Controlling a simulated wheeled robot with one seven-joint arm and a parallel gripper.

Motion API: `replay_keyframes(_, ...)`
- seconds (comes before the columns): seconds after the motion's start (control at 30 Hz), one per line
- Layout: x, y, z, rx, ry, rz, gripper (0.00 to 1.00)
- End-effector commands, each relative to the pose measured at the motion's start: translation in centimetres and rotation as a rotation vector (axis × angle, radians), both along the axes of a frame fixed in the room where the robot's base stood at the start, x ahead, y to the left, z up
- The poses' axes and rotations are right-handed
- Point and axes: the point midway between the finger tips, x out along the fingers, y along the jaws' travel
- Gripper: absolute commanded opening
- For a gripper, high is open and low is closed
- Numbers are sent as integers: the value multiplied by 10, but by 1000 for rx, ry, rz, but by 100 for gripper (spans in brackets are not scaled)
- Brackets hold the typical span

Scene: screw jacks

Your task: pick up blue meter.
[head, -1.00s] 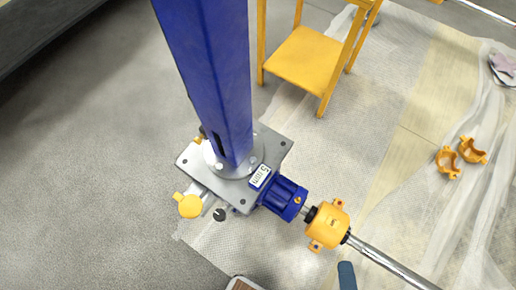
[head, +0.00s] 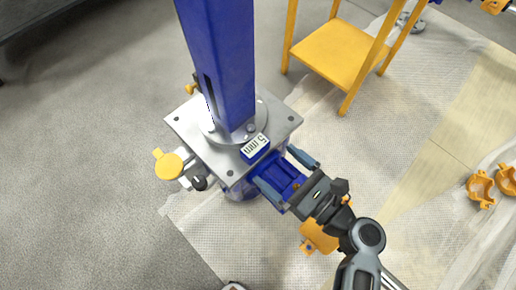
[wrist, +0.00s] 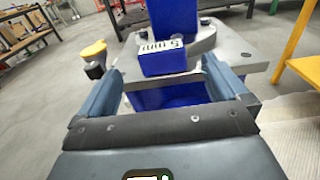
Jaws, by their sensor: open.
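The blue meter (head: 255,147) is a small blue box with a pale display reading "5 mm". It sits on the edge of the grey metal plate (head: 180,122), at the foot of the blue column (head: 222,60). In the wrist view the meter (wrist: 163,60) is straight ahead, between and beyond my fingers. My gripper (head: 285,173) is open, its two blue-grey fingers over the blue motor housing (head: 277,178), just short of the meter. In the wrist view the fingers of my gripper (wrist: 162,78) stand apart on either side, with nothing between them touching.
A yellow round-capped part (head: 168,165) and a black knob (head: 199,183) are left of the plate. A yellow coupling (head: 318,238) is partly hidden beneath my arm. A yellow stand (head: 340,52) is at the upper right. Orange clamps (head: 481,188) lie on the right.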

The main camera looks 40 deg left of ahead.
Motion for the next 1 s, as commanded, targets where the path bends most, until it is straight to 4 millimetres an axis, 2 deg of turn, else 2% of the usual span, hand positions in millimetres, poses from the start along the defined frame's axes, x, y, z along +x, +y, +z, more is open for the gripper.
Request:
replay_keyframes(0.5,6,61,-3,-2,-4,-3,100)
replay_keyframes(0.8,7,64,-2,-3,-4,-4,100)
replay_keyframes(1.0,6,64,-2,-3,-4,-4,81)
